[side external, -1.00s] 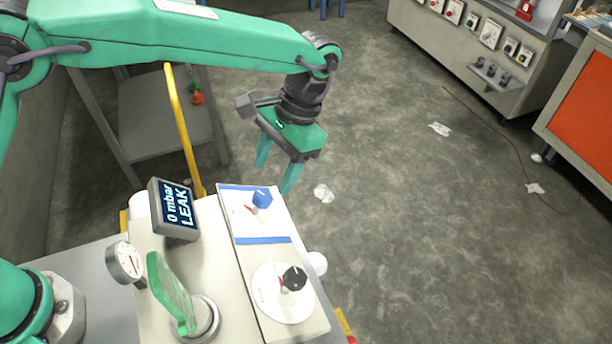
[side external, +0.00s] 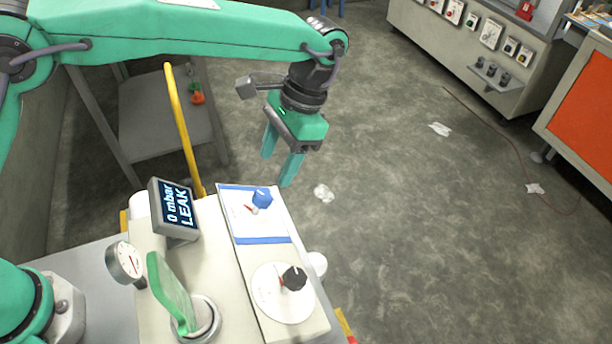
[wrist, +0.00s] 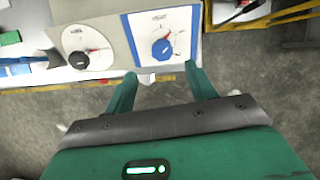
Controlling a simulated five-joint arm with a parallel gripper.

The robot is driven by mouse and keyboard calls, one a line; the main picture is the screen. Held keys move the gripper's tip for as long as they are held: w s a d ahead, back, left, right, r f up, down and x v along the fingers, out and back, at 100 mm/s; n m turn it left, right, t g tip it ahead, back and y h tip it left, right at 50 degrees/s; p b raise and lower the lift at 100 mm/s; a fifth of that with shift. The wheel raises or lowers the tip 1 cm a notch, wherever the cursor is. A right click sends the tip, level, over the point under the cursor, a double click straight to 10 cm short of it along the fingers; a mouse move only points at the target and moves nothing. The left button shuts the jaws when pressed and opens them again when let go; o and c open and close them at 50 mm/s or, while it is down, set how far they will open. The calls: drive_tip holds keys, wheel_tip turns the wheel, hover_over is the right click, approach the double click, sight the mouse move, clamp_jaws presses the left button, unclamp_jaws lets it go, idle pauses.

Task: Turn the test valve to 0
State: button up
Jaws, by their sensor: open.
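Two knobs stand on the pale panel: a blue knob (side external: 262,197) with a red pointer on the blue-striped part, and a black knob (side external: 294,278) with a red pointer on a white round dial (side external: 268,305). The labels are too small to read, so I cannot tell which is the test valve. In the wrist view the blue knob (wrist: 162,49) lies just past the space between my fingertips, and the black knob (wrist: 79,59) is to the left. My gripper (side external: 278,170) is open and empty, pointing down, above and beyond the blue knob, touching nothing.
A display (side external: 176,208) reads "0 mbar LEAK". A round gauge (side external: 126,263) and an upright green plate (side external: 168,290) on a round base stand left of the panel. A yellow rail (side external: 183,130) rises behind.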

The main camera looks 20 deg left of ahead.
sight(263, 196)
drive_tip(key=shift+m, duration=1.3)
drive_tip(key=shift+f, duration=0.1)
drive_tip(key=shift+x, duration=3.8)
drive_tip(key=shift+a, duration=0.1)
drive_tip(key=c, duration=1)
